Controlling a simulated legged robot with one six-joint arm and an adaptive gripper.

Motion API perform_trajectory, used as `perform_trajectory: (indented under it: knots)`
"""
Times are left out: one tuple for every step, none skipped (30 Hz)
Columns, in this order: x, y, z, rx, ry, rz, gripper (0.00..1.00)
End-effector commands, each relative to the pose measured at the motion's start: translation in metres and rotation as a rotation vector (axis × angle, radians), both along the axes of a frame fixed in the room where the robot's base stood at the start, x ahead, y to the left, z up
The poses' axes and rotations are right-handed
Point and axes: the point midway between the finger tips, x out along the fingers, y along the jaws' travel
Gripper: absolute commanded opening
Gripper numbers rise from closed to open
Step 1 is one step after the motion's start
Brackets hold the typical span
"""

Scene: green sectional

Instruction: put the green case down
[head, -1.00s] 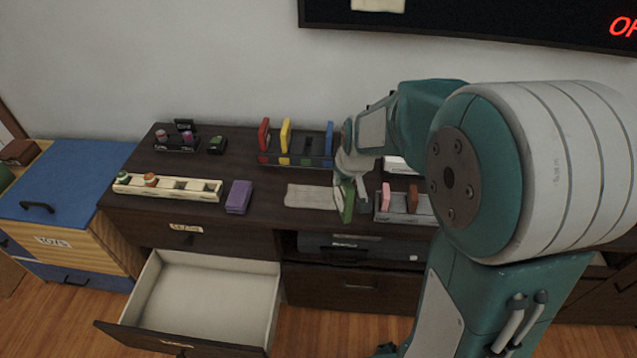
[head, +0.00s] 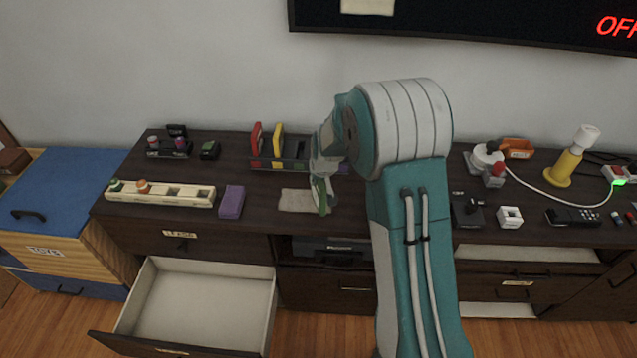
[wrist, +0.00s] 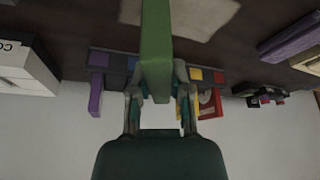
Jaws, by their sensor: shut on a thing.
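The green case (wrist: 156,45) is a flat upright slab in the wrist view, held between the fingers of my gripper (wrist: 158,95). In the head view my gripper (head: 322,188) is shut on the green case (head: 322,196), over the right edge of a beige cloth (head: 295,200) on the dark cabinet top. The cloth also shows in the wrist view (wrist: 195,14). I cannot tell whether the case's lower edge touches the surface.
A rack (head: 262,164) holding red and yellow cases stands behind the cloth. A purple case (head: 231,202) and a cream tray (head: 165,196) lie to the left. An open, empty drawer (head: 200,303) juts out below. A yellow lamp (head: 566,167) stands at right.

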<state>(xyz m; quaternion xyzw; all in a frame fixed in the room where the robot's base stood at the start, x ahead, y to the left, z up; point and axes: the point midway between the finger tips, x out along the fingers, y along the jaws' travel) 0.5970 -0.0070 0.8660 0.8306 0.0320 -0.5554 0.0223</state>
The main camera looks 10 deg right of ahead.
Motion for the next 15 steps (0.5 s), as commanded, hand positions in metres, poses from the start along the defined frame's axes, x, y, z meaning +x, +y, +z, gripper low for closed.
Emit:
perform_trajectory:
  knots:
    - [-0.0007, -0.0001, -0.0086, 0.0, 0.003, 0.0, 0.0]
    - [-0.0006, -0.0001, -0.0117, 0.0, 0.002, 0.0, 0.0]
    - [-0.0003, -0.0001, -0.0142, 0.0, 0.0, 0.0, 0.0]
    - [-0.0003, -0.0002, -0.0147, -0.001, -0.001, 0.0, 0.0]
    - [-0.0002, -0.0002, -0.0145, -0.001, -0.001, 0.0, 0.0]
    - [-0.0001, -0.0002, -0.014, -0.001, -0.002, 0.0, 0.0]
    - [-0.0002, -0.0002, -0.0139, -0.001, -0.002, 0.0, 0.0]
    - [-0.0003, -0.0003, -0.014, -0.001, -0.001, 0.0, 0.0]
    - [-0.0003, -0.0003, -0.014, -0.001, -0.001, 0.0, 0.0]
    - [-0.0003, -0.0003, -0.0142, -0.001, -0.001, 0.0, 0.0]
    - [-0.0003, -0.0003, -0.0149, -0.001, -0.001, 0.0, 0.0]
    - [-0.0004, -0.0004, -0.016, -0.001, 0.0, 0.0, 0.0]
    - [-0.0005, -0.0004, -0.016, -0.001, 0.0, 0.0, 0.33]
    - [-0.0004, -0.0004, -0.0159, -0.001, 0.0, 0.0, 0.47]
    - [-0.0004, -0.0004, -0.0159, -0.001, 0.0, 0.0, 0.59]
